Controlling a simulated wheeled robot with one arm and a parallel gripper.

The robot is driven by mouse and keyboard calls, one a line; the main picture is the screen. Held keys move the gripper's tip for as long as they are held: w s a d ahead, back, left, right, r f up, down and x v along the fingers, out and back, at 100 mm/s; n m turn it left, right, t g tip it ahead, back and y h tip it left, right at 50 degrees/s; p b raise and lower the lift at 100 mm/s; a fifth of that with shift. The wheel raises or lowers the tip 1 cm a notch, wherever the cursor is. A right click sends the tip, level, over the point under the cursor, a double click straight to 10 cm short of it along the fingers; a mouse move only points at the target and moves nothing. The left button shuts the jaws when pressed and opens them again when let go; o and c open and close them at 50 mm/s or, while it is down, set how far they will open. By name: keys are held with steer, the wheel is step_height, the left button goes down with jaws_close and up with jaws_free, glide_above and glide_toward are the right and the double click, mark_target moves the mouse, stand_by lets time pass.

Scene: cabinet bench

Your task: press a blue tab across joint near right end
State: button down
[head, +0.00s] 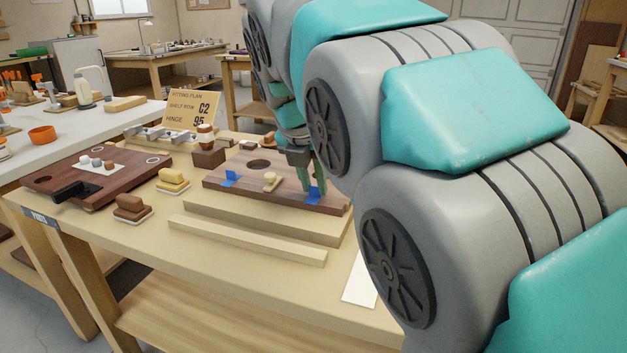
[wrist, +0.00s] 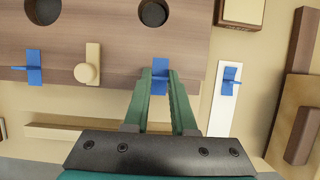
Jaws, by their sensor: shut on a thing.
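The dark wood panel (head: 238,190) lies on a pale board, with its front edge toward me. My gripper (wrist: 161,76) comes down at the right end of that edge, its green fingers shut on a blue tab (wrist: 160,66). In the head view this tab (head: 315,197) lies at the panel's front edge, under my gripper (head: 316,182). The fingers partly hide how far it reaches over the joint. A second blue tab (wrist: 33,68) sits across the edge farther left. A third blue tab (wrist: 228,80) is on a white strip (wrist: 222,110) to the right.
A pale knobbed piece (wrist: 90,70) stands at the panel edge between the two tabs. A loose pale bar (head: 250,240) lies in front. My arm hides the right side of the bench.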

stand_by(0.7)
steer(key=shift+c, duration=1.3)
jaws_free()
step_height(320, 180, up, 8)
steer(key=shift+f, duration=0.25)
stand_by(0.5)
